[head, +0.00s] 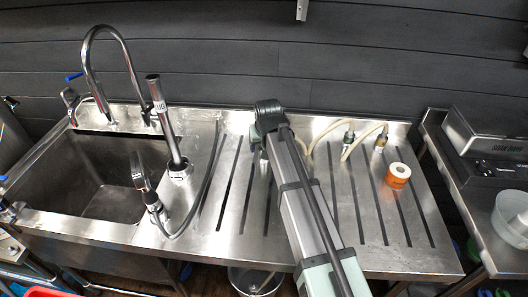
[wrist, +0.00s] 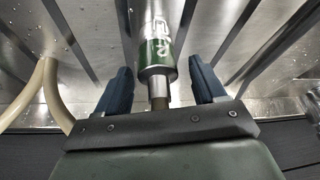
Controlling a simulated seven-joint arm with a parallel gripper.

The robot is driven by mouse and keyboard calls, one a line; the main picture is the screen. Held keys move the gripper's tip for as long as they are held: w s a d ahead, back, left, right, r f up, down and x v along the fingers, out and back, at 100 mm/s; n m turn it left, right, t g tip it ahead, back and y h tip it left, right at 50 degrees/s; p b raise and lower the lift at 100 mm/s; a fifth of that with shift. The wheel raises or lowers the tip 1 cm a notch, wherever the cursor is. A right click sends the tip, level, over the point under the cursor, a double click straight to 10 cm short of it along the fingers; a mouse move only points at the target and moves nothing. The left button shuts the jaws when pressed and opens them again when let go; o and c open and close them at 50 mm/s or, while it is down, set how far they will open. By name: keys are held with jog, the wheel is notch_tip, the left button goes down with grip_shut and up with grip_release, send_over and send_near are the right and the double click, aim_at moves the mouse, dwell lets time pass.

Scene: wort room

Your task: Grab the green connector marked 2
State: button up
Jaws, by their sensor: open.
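In the wrist view, a silver connector with a green band (wrist: 159,55) lies between the two dark blue fingers of my gripper (wrist: 160,68). White marking on the band looks like a turned 2. The fingers are open, with a visible gap on each side of the connector. Its thinner metal stem runs down toward the gripper's palm. In the head view, my arm and wrist cover this spot, and the fingertips are hidden. Another connector with a green part (head: 348,136) stands to the right on the drainboard; its marking is too small to read.
A yellowish connector (head: 381,140) with a cream hose and an orange-and-white roll (head: 397,175) are at the right of the slotted steel drainboard (head: 228,235). A cream hose (wrist: 48,92) passes beside my left-hand finger in the wrist view. The sink and taps are at left.

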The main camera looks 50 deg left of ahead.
jog(key=c, duration=1.2)
jog(key=shift+r, duration=0.1)
